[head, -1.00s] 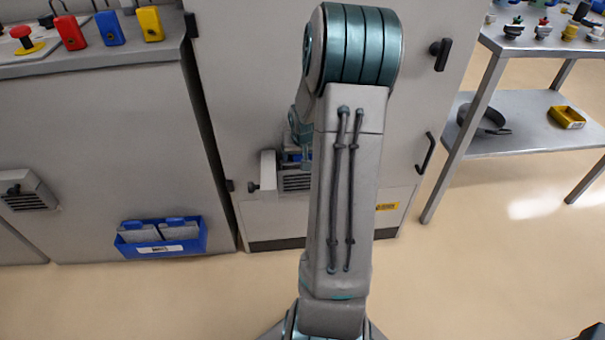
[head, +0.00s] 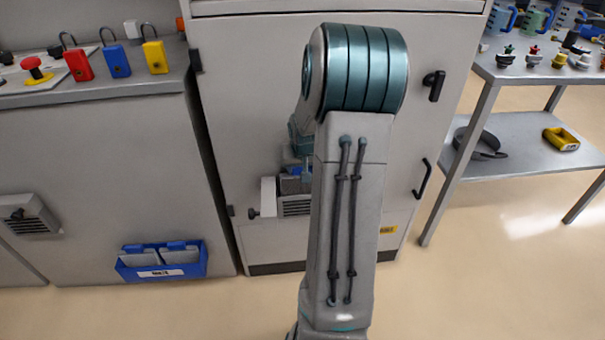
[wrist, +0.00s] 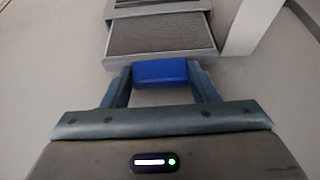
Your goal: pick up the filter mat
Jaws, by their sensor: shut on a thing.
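The filter mat (wrist: 160,36) is a grey mesh panel with a blue tab at its near edge. In the wrist view it lies at the vent housing (wrist: 128,10) on the cabinet front; how far it sits inside I cannot tell. My gripper (wrist: 160,76) is shut on the blue tab, one finger on each side. In the head view my arm hides most of the gripper, and a bit of blue shows above the louvred vent (head: 296,207). A white flap (wrist: 250,25) stands open beside the housing; it also shows left of the vent in the head view (head: 268,197).
A blue bin (head: 160,273) with grey, blue-tabbed mats hangs on the left cabinet. Red, blue and yellow padlocks (head: 115,61) stand on the counter above. A metal shelf table (head: 515,150) is at the right. Floor between is clear.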

